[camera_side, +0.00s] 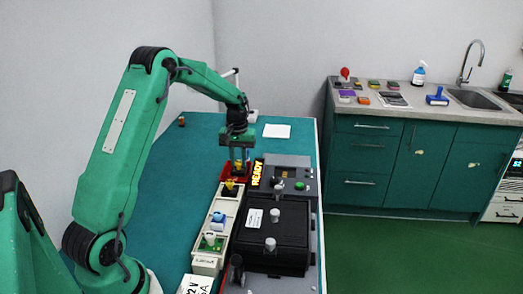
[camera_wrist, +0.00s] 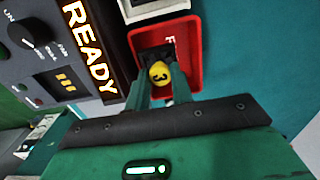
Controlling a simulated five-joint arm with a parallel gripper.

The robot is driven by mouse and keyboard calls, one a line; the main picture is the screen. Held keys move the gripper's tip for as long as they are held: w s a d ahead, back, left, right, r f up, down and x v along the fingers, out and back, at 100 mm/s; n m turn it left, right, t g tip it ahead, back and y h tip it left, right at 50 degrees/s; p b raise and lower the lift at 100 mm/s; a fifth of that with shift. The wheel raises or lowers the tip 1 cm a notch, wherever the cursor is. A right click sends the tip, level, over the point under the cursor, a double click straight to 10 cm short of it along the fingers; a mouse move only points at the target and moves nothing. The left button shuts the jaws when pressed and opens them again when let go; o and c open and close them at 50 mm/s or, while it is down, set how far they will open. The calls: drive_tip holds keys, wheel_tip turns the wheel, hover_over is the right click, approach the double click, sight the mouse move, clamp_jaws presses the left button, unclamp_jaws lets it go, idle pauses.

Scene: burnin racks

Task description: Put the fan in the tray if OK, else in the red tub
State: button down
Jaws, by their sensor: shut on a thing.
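In the wrist view my gripper (camera_wrist: 160,80) is shut on a small dark part with a round yellow face marked 3 (camera_wrist: 160,73), seemingly the fan. The red tub (camera_wrist: 193,55) lies behind and around it in that view, with a letter F on its rim. I cannot tell how high above the tub the fan is. The white tray (camera_side: 206,262) holds a blue-topped part (camera_side: 218,220) and a pale part (camera_side: 210,239).
A lit READY display (camera_side: 258,172) stands right beside the tub; it also fills the upper left of the wrist view (camera_wrist: 90,50). A control panel (camera_side: 288,180) and a black box with knobs (camera_side: 285,222) stand right of the tray. The teal bench is clear on the left.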

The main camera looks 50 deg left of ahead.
drive_tip(key=shift+f, duration=0.15)
drive_tip(key=c, duration=1.1)
unclamp_jaws()
drive_tip(key=shift+c, duration=0.2)
drive_tip(key=shift+r, duration=3.95)
